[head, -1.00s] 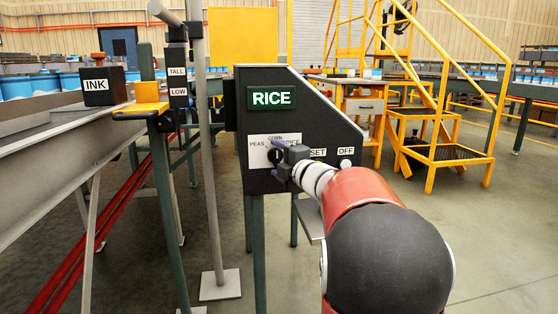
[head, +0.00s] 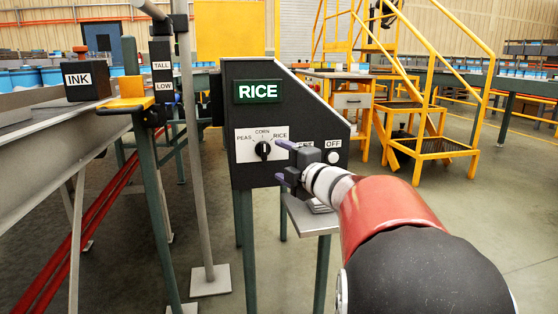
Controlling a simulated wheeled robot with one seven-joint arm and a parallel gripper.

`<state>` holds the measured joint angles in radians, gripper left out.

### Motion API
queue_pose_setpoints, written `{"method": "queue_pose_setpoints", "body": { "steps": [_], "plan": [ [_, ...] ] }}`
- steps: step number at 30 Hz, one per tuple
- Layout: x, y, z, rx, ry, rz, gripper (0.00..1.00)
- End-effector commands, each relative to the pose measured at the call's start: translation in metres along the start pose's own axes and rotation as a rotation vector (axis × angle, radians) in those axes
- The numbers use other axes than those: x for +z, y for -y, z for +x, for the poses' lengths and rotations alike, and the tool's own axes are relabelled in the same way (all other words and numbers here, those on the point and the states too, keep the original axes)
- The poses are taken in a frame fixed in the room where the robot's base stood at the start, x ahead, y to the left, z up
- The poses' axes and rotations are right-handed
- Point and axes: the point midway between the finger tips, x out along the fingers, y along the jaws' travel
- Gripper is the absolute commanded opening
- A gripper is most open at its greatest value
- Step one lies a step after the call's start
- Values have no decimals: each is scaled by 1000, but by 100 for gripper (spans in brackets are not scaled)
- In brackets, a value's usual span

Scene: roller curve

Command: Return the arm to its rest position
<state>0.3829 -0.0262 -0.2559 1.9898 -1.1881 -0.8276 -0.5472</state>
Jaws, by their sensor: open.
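My gripper (head: 282,162) is open and empty in the head view. Its two fingers are spread one above the other, a little right of the selector knob (head: 264,150) and apart from it in the picture. My red and black arm reaches in from the lower right. The black control box (head: 246,118) stands in front of me. Its green display (head: 257,91) reads RICE. The knob's plate is marked PEAS, CORN and RICE.
A grey post (head: 196,150) stands left of the control box. A small grey shelf (head: 312,217) lies below my gripper. Yellow steps with railings (head: 432,145) stand at the right. Floor on the right is clear.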

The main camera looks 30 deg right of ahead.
Motion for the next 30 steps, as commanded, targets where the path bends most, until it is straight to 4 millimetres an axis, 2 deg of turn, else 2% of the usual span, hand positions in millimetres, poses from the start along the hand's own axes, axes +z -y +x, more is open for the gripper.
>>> {"method": "queue_pose_setpoints", "body": {
  "steps": [14, 19, 23, 26, 30],
  "plan": [
    [-1, -3, -1, 3, 17, 19, 69],
    [-12, -19, -15, 7, 172, 215, 69],
    [-33, -11, -46, -39, 361, 519, 69],
    [-60, 14, -79, -124, 495, 770, 69],
    [-115, 64, -137, -315, 665, 1097, 69]
  ]
}}
